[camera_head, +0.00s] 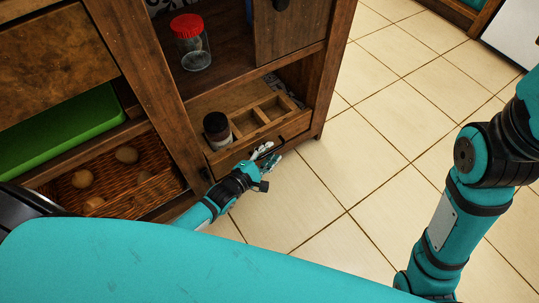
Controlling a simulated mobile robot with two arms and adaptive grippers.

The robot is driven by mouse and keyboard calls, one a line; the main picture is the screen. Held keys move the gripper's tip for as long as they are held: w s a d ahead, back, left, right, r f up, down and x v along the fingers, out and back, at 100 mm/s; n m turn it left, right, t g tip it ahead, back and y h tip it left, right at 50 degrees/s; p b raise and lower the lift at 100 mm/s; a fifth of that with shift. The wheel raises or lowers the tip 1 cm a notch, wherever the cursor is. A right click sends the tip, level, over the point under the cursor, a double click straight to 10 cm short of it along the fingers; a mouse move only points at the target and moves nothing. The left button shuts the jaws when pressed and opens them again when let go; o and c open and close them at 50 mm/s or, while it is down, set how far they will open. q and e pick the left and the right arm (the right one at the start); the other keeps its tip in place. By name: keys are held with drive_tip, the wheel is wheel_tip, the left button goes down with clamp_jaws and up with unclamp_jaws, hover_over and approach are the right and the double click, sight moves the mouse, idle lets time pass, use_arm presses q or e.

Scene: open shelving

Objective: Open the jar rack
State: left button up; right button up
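The jar rack (226,152) is a wooden drawer with small square compartments in the lower right of the shelving unit. It looks pulled out somewhat, with its front panel angled toward me. A dark-capped jar (216,130) stands upright in its left compartment; the compartments beside it look empty. My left gripper (268,154) is in front of the rack's front panel, close to its dark handle. Its fingers look spread apart, with nothing seen between them. I cannot tell whether it touches the handle. My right arm is at the right edge, and its gripper is out of frame.
A red-lidded glass jar (192,45) stands on the shelf above. A wicker basket (115,185) with several round brown items and a green bin (65,130) are at the left. Tiled floor (370,130) to the right is clear. A white appliance (515,35) is at the top right.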

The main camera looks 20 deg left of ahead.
use_arm(q)
drive_tip(key=shift+w, duration=0.2)
clamp_jaws()
idle(0.4)
